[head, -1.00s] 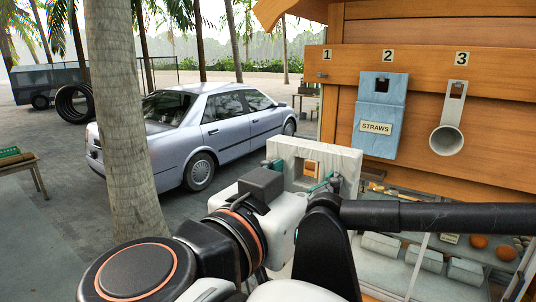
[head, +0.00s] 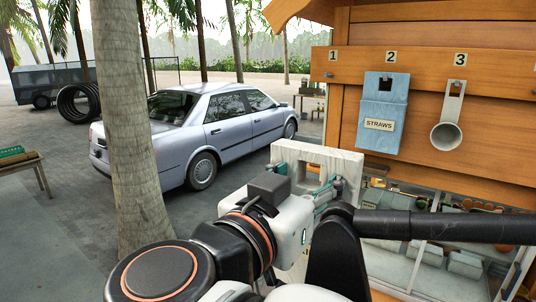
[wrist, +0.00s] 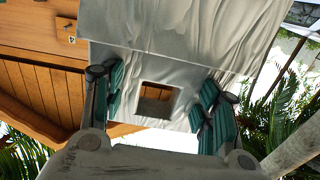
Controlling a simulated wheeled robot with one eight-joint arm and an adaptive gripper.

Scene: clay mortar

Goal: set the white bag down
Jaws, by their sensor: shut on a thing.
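The white bag (head: 307,158) is pale and creased, with a square cut-out near its top. In the head view it stands up just beyond my gripper (head: 328,190), and my arm hides its lower part. In the wrist view the white bag (wrist: 180,45) fills the upper middle, with its square hole between the fingers. My gripper (wrist: 158,108) has its teal-padded fingers on either side of the hole, shut on the bag. The bag is held up in the air in front of the stall.
The wooden stall wall (head: 440,110) has numbered hooks; a blue straws holder (head: 382,112) hangs at 2 and a scoop (head: 447,125) at 3. Below is a glass-fronted counter (head: 420,255) with containers. A palm trunk (head: 130,120) and a parked car (head: 205,130) stand to the left.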

